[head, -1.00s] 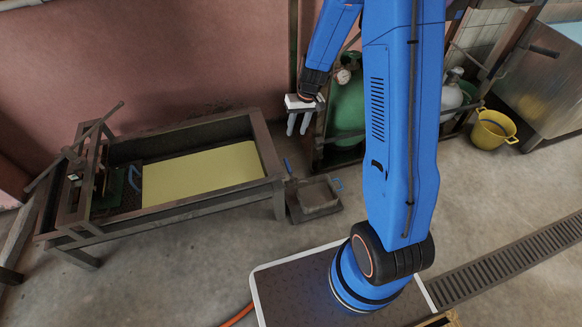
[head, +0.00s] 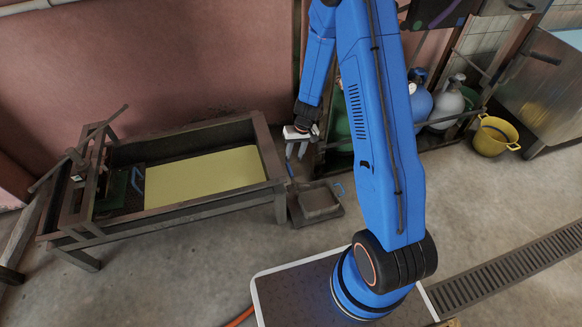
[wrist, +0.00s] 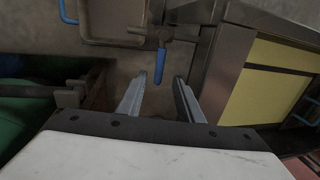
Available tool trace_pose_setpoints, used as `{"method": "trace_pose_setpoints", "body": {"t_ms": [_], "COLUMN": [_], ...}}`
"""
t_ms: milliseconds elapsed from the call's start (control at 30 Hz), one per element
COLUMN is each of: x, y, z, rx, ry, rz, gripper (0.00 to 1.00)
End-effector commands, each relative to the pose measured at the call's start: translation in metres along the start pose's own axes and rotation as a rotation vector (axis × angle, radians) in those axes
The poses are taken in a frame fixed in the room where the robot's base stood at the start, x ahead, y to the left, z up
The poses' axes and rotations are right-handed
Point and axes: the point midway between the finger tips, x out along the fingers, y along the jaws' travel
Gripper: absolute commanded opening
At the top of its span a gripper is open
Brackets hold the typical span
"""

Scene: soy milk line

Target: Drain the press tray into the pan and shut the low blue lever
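The press tray (head: 262,136) is a dark metal trough on legs at the left, with a pale yellow slab or liquid surface (head: 205,177) in it. The pan (head: 318,217) is a small grey square pan on the floor by the tray's right end, with a blue handle.
Gas cylinders (head: 447,103) stand in a rack close to the right of my gripper. A yellow bucket (head: 490,137) and a floor drain grate (head: 510,266) lie further right. Bare floor surrounds the pan's front side.

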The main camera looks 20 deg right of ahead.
Motion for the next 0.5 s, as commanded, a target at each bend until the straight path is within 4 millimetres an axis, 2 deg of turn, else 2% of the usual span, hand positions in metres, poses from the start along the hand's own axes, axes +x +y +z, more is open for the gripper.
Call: {"method": "trace_pose_setpoints", "body": {"t_ms": [300, 500], "x": [0.048, 0.068], "y": [0.001, 0.0], "z": [0.001, 0.0], "rx": [0.002, 0.001], "ry": [-0.003, -0.001], "rz": [0.001, 0.0], "gripper": [0.33, 0.33]}}
